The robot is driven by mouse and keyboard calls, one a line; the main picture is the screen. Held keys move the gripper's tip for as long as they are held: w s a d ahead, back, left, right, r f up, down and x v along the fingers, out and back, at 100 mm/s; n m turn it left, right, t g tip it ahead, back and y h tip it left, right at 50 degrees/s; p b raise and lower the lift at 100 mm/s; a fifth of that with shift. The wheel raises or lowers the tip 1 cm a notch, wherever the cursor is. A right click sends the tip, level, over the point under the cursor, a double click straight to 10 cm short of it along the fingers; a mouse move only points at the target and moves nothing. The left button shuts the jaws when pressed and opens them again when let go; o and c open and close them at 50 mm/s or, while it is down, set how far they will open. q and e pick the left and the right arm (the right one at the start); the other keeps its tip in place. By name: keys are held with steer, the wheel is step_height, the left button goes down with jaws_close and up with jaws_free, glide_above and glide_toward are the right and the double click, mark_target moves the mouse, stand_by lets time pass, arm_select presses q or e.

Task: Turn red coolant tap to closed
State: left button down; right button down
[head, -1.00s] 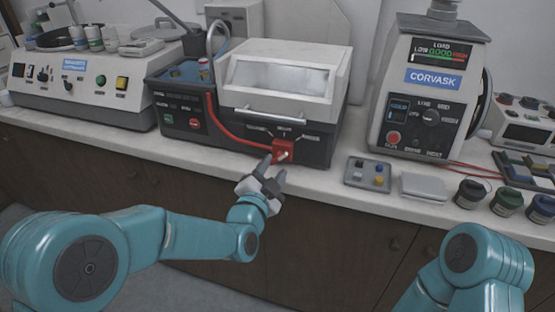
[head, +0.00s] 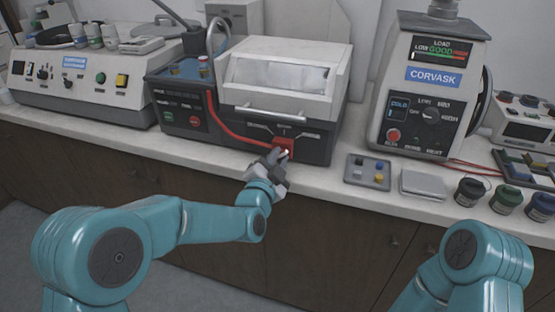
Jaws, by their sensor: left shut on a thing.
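The red coolant tap (head: 285,143) sits low on the front of the cutting machine (head: 283,115), at the end of a red hose (head: 235,134). My left gripper (head: 281,155) is at the tap and shut on it. The fingers hide the tap's lower part, and a small pale bit shows at their tips. The tap's exact angle is too small to tell. My right arm shows at the lower right, but its gripper is out of the picture.
A grey tray of small coloured pieces (head: 368,173) and a pale flat box (head: 422,184) lie right of the machine. The Corvask press (head: 428,90) stands behind them. Several dark jars (head: 469,192) stand further right.

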arm_select(q)
steer(key=shift+f+n+b, duration=0.1)
steer(key=shift+n+b, duration=0.2)
steer(key=shift+b, duration=0.15)
steer(key=n+b, duration=0.8)
steer(key=b, duration=0.2)
steer(key=shift+a, duration=0.15)
steer(key=n+b, duration=0.4)
steer(key=n, duration=0.2)
steer(key=shift+b, duration=0.4)
steer(key=shift+a+n+b, duration=0.1)
steer(key=shift+n+b, duration=0.7)
steer(key=shift+n, duration=0.8)
steer(key=c, duration=1.1)
jaws_free()
steer(key=shift+w, duration=0.1)
